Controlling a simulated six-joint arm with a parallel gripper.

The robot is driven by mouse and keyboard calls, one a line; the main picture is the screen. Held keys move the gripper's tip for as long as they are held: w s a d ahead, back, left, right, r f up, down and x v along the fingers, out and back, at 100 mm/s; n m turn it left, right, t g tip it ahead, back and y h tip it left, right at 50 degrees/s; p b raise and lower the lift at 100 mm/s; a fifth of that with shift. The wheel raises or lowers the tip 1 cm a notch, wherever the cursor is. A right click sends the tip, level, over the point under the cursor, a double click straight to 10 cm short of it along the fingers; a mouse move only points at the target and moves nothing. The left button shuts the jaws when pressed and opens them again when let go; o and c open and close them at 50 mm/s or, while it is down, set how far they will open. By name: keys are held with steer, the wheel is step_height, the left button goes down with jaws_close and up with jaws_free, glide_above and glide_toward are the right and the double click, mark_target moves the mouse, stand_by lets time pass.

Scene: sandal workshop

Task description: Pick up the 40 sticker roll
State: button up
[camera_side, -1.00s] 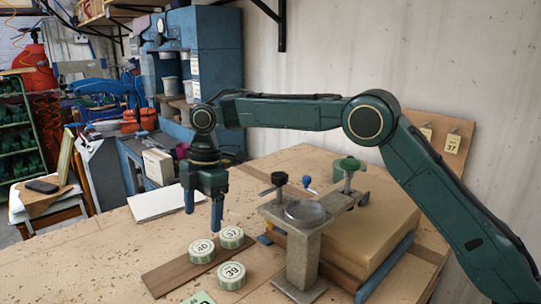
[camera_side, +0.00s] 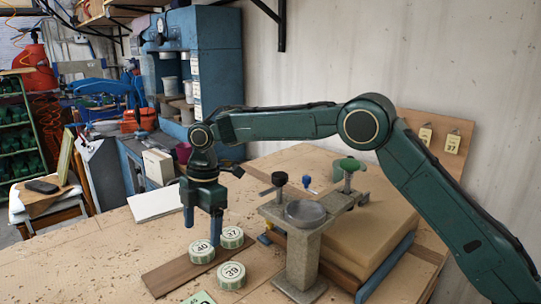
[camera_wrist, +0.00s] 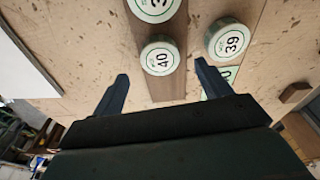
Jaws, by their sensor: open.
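The 40 sticker roll (camera_side: 201,251) is a round white-and-green roll on a brown wooden strip (camera_side: 172,275) on the bench. The 37 roll (camera_side: 231,237) stands behind it to the right, and the 39 roll (camera_side: 231,275) in front to the right. My gripper (camera_side: 202,232) is open, its fingers pointing down just above and behind the 40 roll. In the wrist view, the 40 roll (camera_wrist: 160,56) lies ahead of and between the two open fingertips (camera_wrist: 162,70). The 39 roll (camera_wrist: 229,39) is to the right of the right finger there.
A metal stand with a round dish (camera_side: 305,212) rises close to the right of the rolls. A green numbered card (camera_side: 199,298) lies at the front edge of view. White paper (camera_side: 155,204) lies at the back left. The bench's left side is clear.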

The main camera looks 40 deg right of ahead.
mark_target(201, 247)
steer(key=shift+a+f, duration=0.15)
steer(key=shift+f, duration=0.95)
steer(key=shift+a+f, duration=0.15)
steer(key=shift+f, duration=0.9)
steer(key=c, duration=1.1)
